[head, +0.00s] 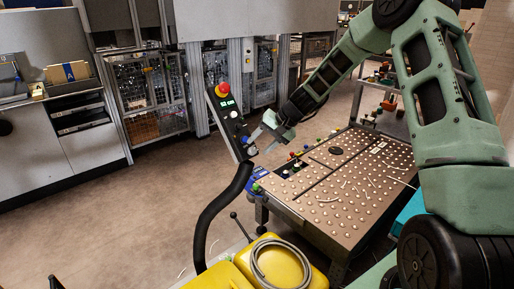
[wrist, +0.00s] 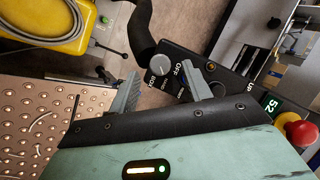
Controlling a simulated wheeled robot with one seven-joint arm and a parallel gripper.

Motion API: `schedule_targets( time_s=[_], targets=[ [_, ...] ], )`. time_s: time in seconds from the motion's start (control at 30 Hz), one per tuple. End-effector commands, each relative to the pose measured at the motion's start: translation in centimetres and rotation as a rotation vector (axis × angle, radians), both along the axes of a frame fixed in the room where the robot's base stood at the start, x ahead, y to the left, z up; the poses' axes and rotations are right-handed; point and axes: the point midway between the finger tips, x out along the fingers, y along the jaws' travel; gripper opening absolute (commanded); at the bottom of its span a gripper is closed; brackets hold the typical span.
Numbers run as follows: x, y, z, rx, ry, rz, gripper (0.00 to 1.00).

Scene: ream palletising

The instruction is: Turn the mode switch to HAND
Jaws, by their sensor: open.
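A dark control panel (head: 232,122) stands tilted left of my gripper (head: 262,141) in the head view. The mode switch, a round grey knob (wrist: 160,65), sits at the panel's lower end in the wrist view. Whether a finger touches the panel is unclear.
A red stop button (head: 222,89) and a green display (wrist: 269,103) are on the panel. A black hose (head: 213,215) curves below it. A studded table (head: 345,190) lies to the right, a yellow case (head: 240,275) in front. Brown floor is clear to the left.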

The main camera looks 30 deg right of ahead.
Motion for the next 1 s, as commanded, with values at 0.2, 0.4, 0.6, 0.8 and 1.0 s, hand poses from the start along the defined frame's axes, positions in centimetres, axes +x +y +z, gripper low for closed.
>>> schedule_targets(
  time_s=[0.2,0.4,0.6,0.8,1.0],
  targets=[
    [-2.2,-2.5,4.2,-0.003,-0.003,-0.003,0.49],
    [-4.2,-4.7,7.8,-0.004,-0.003,-0.004,0.49],
    [-5.6,-6.2,10.3,-0.002,-0.001,-0.003,0.49],
    [-6.3,-6.8,11.3,-0.001,0.0,-0.002,0.49],
    [-6.3,-6.8,11.4,-0.001,0.0,-0.002,0.49]
  ],
)
